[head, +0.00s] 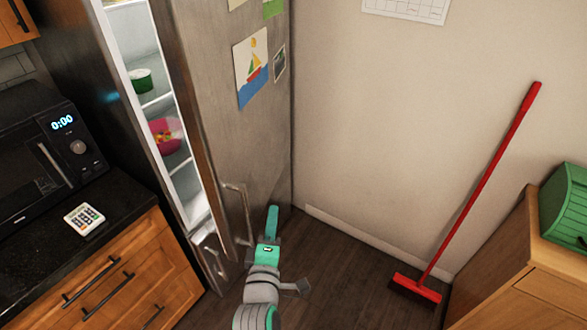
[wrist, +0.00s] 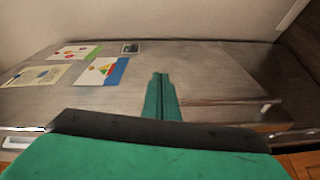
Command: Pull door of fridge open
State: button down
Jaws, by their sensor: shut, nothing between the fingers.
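The fridge door (head: 215,110) is a brushed steel panel with drawings on it. In the head view it stands ajar, with a lit gap that shows the white shelves of the fridge interior (head: 157,100). The door's bar handle (head: 240,210) is on its lower part. My gripper (head: 272,213) is shut and empty, in front of the door just right of the handle. I cannot tell whether it touches the door. In the wrist view the shut green fingers (wrist: 160,85) point over the door face (wrist: 210,75), with the handle (wrist: 225,101) to their right.
A red broom (head: 480,190) leans on the wall at the right, beside a wooden cabinet (head: 530,270). Dark floor (head: 345,265) between is clear.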

jog(key=w+d+r, duration=0.2)
jog(key=w+d, duration=0.1)
jog(key=w, duration=0.3)
jog(key=w+d+r+n+h, duration=0.1)
jog(key=w+d+r, duration=0.1)
jog(key=w, duration=0.5)
jog(key=shift+d+r, duration=0.3)
jog(key=shift+d, duration=0.15)
dwell(1.3)
